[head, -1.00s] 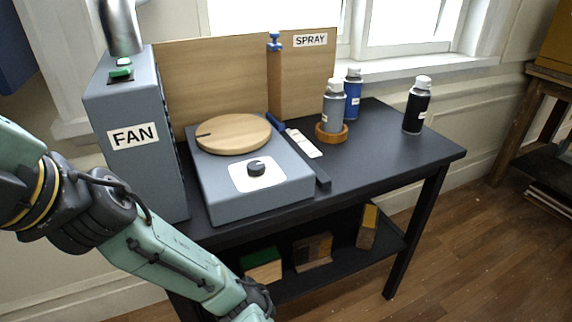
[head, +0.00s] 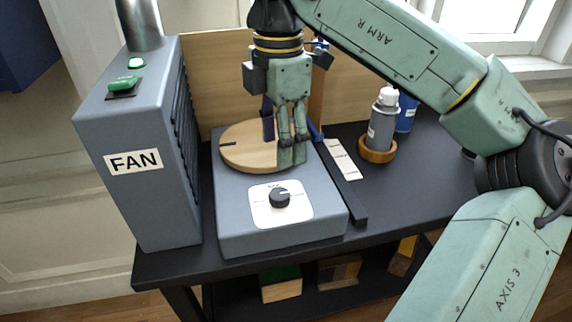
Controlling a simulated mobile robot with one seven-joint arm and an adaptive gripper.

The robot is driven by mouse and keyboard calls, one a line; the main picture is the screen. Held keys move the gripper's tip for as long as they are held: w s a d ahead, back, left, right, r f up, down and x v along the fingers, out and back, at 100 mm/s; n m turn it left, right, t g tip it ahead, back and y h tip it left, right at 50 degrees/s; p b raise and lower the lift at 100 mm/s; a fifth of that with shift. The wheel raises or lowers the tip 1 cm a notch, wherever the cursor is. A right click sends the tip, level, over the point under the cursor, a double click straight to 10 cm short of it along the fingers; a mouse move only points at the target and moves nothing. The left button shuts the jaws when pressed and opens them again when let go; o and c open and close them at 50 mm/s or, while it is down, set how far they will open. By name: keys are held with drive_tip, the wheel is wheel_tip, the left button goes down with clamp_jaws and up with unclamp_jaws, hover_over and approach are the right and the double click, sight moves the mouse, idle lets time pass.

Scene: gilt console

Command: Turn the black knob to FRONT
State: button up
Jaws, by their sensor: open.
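The black knob (head: 280,198) sits on a white label plate on the sloped front of a grey turntable unit (head: 235,228). Small lettering surrounds the knob, too small to read, and I cannot tell surely which mark it points at. A round wooden disc (head: 240,150) with a dark line on its left lies on top of the unit. My gripper (head: 291,156) points down over the right part of the disc, behind the knob and apart from it. It is open with nothing seen between the fingers, which look close together from this side. It hides part of the disc.
A tall grey FAN box (head: 135,190) with a green switch stands left of the unit. A grey bottle (head: 382,122) in a wooden ring (head: 377,151) and a blue bottle (head: 406,112) stand right. A dark rail (head: 345,195) runs beside the unit. Room before the knob is clear.

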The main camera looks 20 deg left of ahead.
sight(281, 193)
wheel_tip(281, 193, down, 11)
drive_tip(key=shift+d+r+p, duration=0.1)
drive_tip(key=shift+r+p, duration=0.05)
drive_tip(key=shift+p, duration=0.9)
drive_tip(key=shift+c, duration=0.2)
drive_tip(key=c, duration=1.1)
